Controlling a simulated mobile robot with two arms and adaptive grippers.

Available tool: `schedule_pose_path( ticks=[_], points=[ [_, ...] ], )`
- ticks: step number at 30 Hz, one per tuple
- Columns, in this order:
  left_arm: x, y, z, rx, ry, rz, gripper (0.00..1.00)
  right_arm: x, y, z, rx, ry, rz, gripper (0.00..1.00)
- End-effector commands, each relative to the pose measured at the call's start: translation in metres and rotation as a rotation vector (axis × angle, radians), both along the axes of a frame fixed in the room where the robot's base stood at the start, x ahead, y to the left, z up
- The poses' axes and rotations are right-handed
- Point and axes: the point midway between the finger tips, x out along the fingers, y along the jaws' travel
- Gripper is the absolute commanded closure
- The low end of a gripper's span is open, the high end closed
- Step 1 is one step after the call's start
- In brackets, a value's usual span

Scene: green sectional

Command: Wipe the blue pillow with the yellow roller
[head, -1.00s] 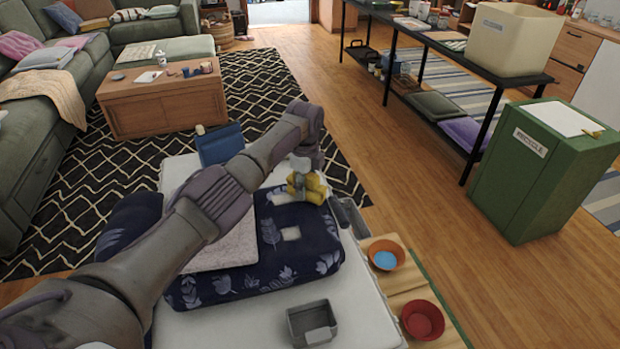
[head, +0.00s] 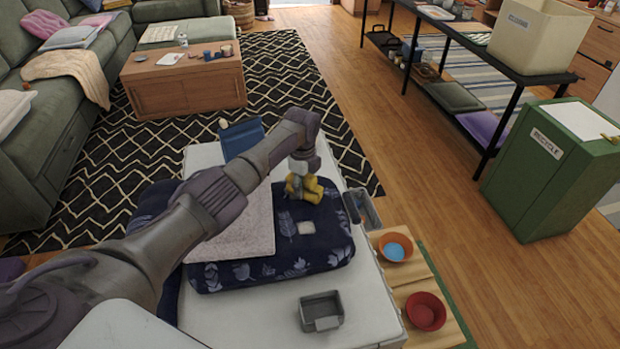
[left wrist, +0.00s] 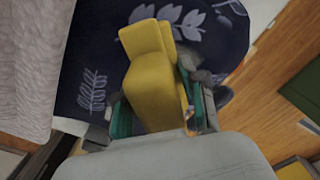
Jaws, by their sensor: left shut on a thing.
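The dark blue pillow (head: 270,266) with pale leaf patterns lies on a white table. A small pale square patch (head: 305,228) shows on its top. My left gripper (head: 300,181) is shut on the yellow roller (head: 312,191), over the far right part of the pillow. In the left wrist view the yellow roller (left wrist: 150,75) sits between the fingers (left wrist: 160,108), with the blue pillow (left wrist: 205,45) beneath it. I cannot tell whether the roller touches the pillow. My left arm hides part of the pillow. My right gripper is not in view.
A grey tray (head: 321,310), a grey bin (head: 363,210), an orange bowl (head: 396,247) and a red bowl (head: 425,312) stand nearby. A blue box (head: 241,139) stands behind.

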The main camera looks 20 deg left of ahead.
Motion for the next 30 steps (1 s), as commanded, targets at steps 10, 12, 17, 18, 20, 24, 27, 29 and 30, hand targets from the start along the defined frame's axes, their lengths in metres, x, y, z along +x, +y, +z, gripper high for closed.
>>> schedule_pose_path(
  ticks=[10, 12, 17, 18, 20, 24, 27, 29, 30],
  points=[
    [-0.01, 0.012, 0.001, 0.002, 0.006, 0.003, 0.86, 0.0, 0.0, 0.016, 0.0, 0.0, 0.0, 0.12],
    [-0.014, 0.017, 0.002, 0.003, 0.007, 0.003, 0.86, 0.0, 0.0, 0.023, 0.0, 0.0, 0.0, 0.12],
    [-0.023, 0.029, 0.0, 0.003, 0.008, 0.003, 0.86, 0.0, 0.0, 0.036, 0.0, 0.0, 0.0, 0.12],
    [-0.025, 0.031, 0.0, 0.003, 0.008, 0.003, 0.86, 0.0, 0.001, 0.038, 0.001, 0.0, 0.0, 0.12],
    [-0.026, 0.033, -0.001, 0.003, 0.008, 0.002, 0.86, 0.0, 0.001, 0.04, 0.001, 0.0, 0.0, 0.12],
    [-0.027, 0.034, -0.004, 0.003, 0.006, 0.001, 0.86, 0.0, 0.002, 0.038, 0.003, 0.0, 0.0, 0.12],
    [-0.027, 0.034, -0.004, 0.003, 0.007, 0.002, 0.86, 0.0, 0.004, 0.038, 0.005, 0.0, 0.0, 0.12],
    [-0.027, 0.034, -0.003, 0.003, 0.007, 0.002, 0.86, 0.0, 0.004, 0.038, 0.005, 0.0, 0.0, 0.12],
    [-0.027, 0.034, -0.002, 0.003, 0.007, 0.002, 0.86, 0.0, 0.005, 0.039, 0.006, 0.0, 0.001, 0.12]
  ],
)
